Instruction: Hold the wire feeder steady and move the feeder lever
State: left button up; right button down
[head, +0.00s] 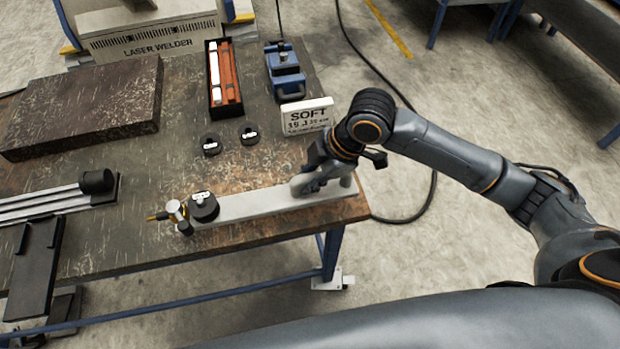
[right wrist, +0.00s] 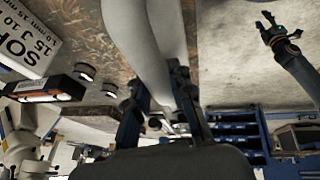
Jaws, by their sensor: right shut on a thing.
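The wire feeder (head: 250,205) is a long pale grey bar lying along the front edge of the table. A black round knob or spool (head: 204,207) and a small brass-and-steel piece (head: 175,212) sit at its left end. My right gripper (head: 308,182) is at the bar's right part, shut on the grey body of the feeder. In the right wrist view, its fingers (right wrist: 160,97) lie on both sides of the pale body (right wrist: 150,45). I cannot tell which part is the lever. My left gripper (right wrist: 272,26) shows in the right wrist view, open and apart from the feeder.
A dark block (head: 85,105) lies left. Silver rods (head: 45,203) lie at front left.

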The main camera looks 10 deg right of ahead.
jog(key=shift+w+d+f+b, duration=0.25)
jog(key=shift+w+f+b, duration=0.2)
jog(key=shift+w+f, duration=0.6)
jog(key=shift+w+d+f+b, duration=0.2)
jog(key=shift+w+f+b, duration=0.3)
jog(key=shift+w+f, duration=0.6)
jog(key=shift+w+d+f+b, duration=0.25)
jog(key=shift+w+f+b, duration=0.35)
jog(key=shift+w, duration=0.75)
jog(key=shift+f, duration=0.45)
jog(key=shift+s+d+f, duration=0.1)
jog(key=shift+f, duration=0.1)
